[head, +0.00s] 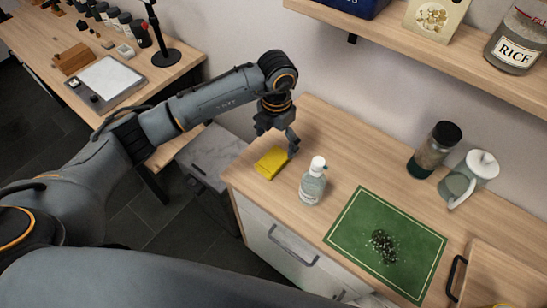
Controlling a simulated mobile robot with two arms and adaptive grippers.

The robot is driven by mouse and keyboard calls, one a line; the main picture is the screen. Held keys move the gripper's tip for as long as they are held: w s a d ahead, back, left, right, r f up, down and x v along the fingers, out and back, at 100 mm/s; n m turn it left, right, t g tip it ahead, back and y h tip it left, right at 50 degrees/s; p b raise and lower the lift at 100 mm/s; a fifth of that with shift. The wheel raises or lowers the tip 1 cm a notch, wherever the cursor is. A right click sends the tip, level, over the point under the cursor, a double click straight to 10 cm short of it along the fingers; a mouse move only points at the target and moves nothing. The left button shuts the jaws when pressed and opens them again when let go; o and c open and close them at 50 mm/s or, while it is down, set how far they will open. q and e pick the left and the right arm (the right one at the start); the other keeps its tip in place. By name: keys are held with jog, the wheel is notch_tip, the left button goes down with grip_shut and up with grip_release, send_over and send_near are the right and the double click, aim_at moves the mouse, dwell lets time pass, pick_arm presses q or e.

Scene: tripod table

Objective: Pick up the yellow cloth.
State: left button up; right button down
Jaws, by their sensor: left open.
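The yellow cloth (271,162) lies folded on the wooden counter, near its left front corner. My left gripper (288,152) reaches in from the left and points down just behind and right of the cloth. Its jaws are open. One finger shows close to the cloth's right edge; whether it touches the cloth I cannot tell. My right gripper is not in the view.
A green mat (352,217) with dark crumbs (383,246) lies further right. A dark-lidded jar (435,150) and a pitcher (467,178) stand behind. A shelf (400,34) overhangs the counter's back.

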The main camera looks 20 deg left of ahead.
aim_at(273, 159)
pick_arm(q)
notch_tip(273, 159, down, 2)
jog(key=shift+w+f, duration=0.1)
jog(key=shift+f, duration=0.4)
jog(key=f+p, duration=0.1)
jog(key=f, duration=0.1)
jog(key=f+p, duration=0.1)
jog(key=f, duration=0.1)
jog(key=shift+a+p, duration=0.4)
jog(key=shift+f, duration=0.4)
jog(key=shift+w+f, duration=0.1)
jog(key=shift+f, duration=0.1)
jog(key=c, duration=1.1)
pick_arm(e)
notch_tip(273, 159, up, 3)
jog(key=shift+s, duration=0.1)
